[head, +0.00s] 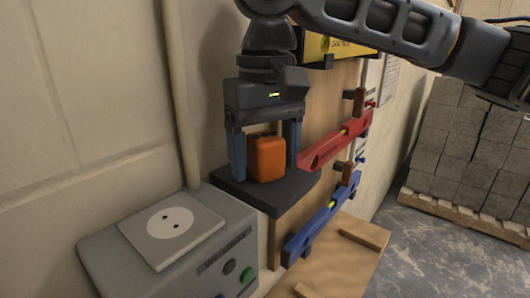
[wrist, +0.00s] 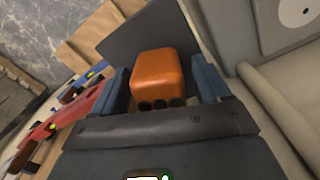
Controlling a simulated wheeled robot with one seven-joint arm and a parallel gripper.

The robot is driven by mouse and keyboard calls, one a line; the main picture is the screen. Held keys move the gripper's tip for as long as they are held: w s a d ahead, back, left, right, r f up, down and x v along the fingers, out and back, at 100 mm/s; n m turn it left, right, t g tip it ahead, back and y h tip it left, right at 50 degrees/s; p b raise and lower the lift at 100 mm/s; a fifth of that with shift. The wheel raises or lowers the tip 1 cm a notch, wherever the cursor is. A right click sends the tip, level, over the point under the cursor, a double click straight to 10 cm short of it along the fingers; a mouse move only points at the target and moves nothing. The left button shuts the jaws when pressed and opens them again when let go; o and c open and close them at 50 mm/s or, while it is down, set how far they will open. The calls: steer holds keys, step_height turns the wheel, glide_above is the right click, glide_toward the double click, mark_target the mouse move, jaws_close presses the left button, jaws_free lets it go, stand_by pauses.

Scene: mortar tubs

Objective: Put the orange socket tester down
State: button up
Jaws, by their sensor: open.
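The orange socket tester (head: 267,158) stands upright on a dark grey shelf (head: 262,195) fixed to a wooden board. In the wrist view the tester (wrist: 160,78) sits between the two blue-grey fingers, with its dark pins facing the palm. My gripper (head: 266,160) points down around the tester with its fingers apart. In the head view a gap shows between the tester and each finger. The tester's underside is hidden, but it appears to rest on the shelf.
A grey box (head: 150,265) with a white socket plate (head: 172,228) stands at the front left, close to the shelf. A red level (head: 335,142) and a blue level (head: 318,220) hang on the board to the right. A pallet of grey blocks (head: 465,140) stands at the far right.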

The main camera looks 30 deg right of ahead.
mark_target(266, 136)
step_height(266, 136, up, 13)
steer(key=shift+r+b, duration=0.15)
steer(key=shift+b, duration=0.15)
stand_by(0.7)
